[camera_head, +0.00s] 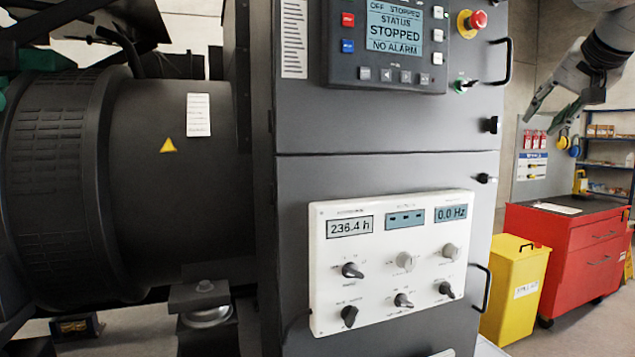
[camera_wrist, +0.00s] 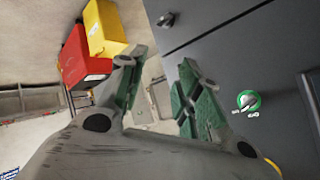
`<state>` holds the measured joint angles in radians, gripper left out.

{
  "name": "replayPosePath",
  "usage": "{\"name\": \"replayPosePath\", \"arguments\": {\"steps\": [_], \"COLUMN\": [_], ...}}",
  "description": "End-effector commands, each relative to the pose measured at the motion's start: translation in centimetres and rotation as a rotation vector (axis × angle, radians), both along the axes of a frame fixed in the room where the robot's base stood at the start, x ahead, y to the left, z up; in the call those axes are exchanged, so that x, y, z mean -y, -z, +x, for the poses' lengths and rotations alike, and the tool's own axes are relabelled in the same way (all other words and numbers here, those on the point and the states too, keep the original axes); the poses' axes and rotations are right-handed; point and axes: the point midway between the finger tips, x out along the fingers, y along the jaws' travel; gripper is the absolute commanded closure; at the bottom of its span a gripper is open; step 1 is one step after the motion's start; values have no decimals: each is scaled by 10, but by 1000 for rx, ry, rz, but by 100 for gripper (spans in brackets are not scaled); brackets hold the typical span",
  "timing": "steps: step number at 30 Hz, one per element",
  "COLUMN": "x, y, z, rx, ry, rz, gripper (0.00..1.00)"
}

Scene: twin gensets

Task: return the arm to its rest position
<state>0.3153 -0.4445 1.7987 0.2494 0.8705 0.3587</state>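My arm and gripper (camera_head: 556,100) show at the upper right of the head view, raised in front of the back wall and shelf, to the right of the grey control cabinet (camera_head: 390,165). In the wrist view my gripper (camera_wrist: 160,88) has its two green-padded fingers spread apart with nothing between them. The cabinet door (camera_wrist: 245,50) fills the right side of that view, close to the right finger. I cannot tell whether they touch. A green-ringed key switch (camera_wrist: 249,101) lies right of that finger.
A black display panel (camera_head: 390,45) reads STOPPED, with a red emergency button (camera_head: 477,19) beside it. Black door handles (camera_head: 502,62) stick out from the cabinet. A yellow bin (camera_head: 515,290) and red tool cabinet (camera_head: 570,255) stand at right. A generator (camera_head: 120,180) is at left.

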Motion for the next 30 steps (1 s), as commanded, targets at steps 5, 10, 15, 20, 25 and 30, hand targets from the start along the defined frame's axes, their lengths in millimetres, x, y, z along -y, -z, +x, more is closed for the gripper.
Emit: {"name": "replayPosePath", "arguments": {"steps": [5,10,15,20,25,30], "x": [-26,-48,-66,-77,-77,-77], "y": [137,242,300,294,294,294], "z": [-62,-131,-179,-177,-177,-176], "rx": [-304,-521,-606,-568,-568,-568], "ry": [-240,-452,-564,-606,-606,-606], "rz": [-205,-327,-368,-390,-387,-387], "gripper": [66,66,66,66,66,66]}}
